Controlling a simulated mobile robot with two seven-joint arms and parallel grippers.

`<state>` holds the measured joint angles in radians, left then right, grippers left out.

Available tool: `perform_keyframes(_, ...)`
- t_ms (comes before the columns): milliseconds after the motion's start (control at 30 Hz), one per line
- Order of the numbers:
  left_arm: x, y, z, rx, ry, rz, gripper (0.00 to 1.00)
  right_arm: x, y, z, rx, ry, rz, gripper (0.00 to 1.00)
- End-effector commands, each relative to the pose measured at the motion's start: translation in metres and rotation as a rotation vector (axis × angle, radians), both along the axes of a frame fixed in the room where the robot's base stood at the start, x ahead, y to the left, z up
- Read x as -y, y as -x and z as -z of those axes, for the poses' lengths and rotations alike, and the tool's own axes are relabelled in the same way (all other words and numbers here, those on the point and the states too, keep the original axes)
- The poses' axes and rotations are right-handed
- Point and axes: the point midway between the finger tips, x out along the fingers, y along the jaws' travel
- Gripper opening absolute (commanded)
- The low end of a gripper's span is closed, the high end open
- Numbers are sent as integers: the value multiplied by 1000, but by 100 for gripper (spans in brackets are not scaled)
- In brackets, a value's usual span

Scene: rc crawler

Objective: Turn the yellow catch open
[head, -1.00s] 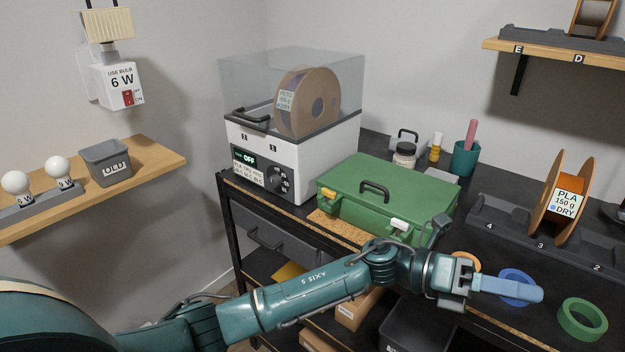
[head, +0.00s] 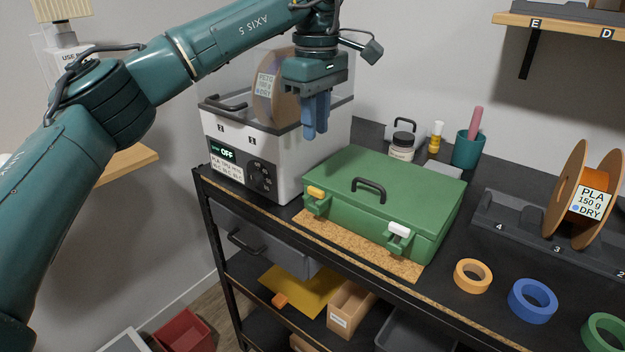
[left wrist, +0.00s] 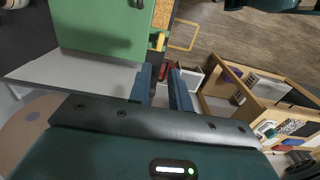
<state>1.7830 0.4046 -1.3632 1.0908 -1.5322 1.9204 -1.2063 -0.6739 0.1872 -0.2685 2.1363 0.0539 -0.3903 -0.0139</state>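The green case (head: 415,190) lies shut on the bench, its black handle on the lid. The yellow catch (head: 316,192) is at the left end of its front edge, above a green bracket. A white catch (head: 399,230) is at the right end. My left gripper (head: 315,128) hangs fingers down above and behind the case's left end, in front of the dryer, touching nothing I can see. In the left wrist view its two blue fingers (left wrist: 161,85) stand apart with nothing between them, and the green case (left wrist: 95,25) shows beyond. My right gripper is out of view.
The filament dryer (head: 245,150) stands close at the case's left. A cork mat (head: 345,240) lies along the case's front. Tape rings (head: 473,276) lie at the right; a jar (head: 402,146) and teal cup (head: 467,150) stand behind. Open floor is left of the bench.

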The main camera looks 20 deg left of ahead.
Motion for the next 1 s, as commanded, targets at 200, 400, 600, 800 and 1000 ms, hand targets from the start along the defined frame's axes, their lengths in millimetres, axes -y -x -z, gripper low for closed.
perform_keyframes(200,0,1,45,-5,3,0,20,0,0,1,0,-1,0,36)
perform_keyframes(400,0,1,85,-5,4,0,20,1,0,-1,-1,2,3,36)
perform_keyframes(600,1,1,111,-3,4,0,20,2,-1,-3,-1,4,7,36)
perform_keyframes(800,1,1,120,-1,5,0,20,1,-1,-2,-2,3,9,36)
perform_keyframes(1000,1,1,120,-1,5,0,20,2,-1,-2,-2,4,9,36)
